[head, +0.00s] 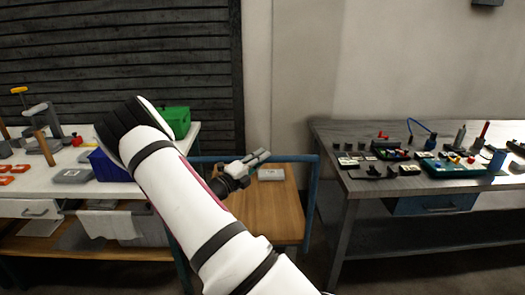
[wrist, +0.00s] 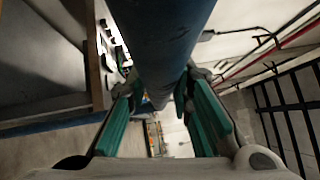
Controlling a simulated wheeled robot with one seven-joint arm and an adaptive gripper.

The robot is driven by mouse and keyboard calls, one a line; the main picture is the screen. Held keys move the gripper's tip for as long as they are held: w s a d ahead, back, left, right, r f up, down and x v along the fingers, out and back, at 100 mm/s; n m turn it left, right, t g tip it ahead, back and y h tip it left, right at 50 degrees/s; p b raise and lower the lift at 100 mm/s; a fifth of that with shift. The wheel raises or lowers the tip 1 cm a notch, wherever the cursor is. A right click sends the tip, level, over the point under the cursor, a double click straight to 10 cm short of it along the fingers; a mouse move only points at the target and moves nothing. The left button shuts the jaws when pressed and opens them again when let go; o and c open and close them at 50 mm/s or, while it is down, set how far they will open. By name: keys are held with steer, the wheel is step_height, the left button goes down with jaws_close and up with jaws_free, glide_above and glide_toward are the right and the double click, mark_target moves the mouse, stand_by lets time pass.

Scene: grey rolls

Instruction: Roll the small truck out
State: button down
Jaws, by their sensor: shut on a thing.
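The small truck (head: 262,210) stands between two benches. It has a wooden deck and a blue tubular frame with a rail (head: 300,158) across its far end. My gripper (head: 258,159) reaches over the deck to this rail. In the wrist view a thick dark blue bar (wrist: 160,45) runs between the green-padded fingers of my gripper (wrist: 160,88), which are shut on it. My white arm hides the truck's left side and part of its near end in the head view. Its wheels do not show.
A pale block (head: 271,174) lies on the truck's deck. The left bench (head: 60,208) holds a blue bin, a green box (head: 176,122) and tools. The right bench (head: 345,178) carries several parts. Both stand close to the truck, with a wall behind it.

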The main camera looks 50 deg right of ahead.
steer(key=s+a+p, duration=0.9)
steer(key=s+a, duration=1.3)
steer(key=a, duration=0.4)
steer(key=shift+s+a, duration=0.35)
steer(key=shift+s, duration=0.05)
steer(key=shift+f, duration=0.1)
steer(key=c, duration=1.4)
jaws_free()
steer(key=shift+a, duration=0.1)
steer(key=a, duration=0.4)
steer(key=a+f, duration=0.1)
steer(key=a, duration=0.2)
steer(key=w+a, duration=0.1)
steer(key=a, duration=0.3)
steer(key=shift+a+f, duration=0.3)
steer(key=shift+a, duration=0.05)
steer(key=shift+r, duration=0.1)
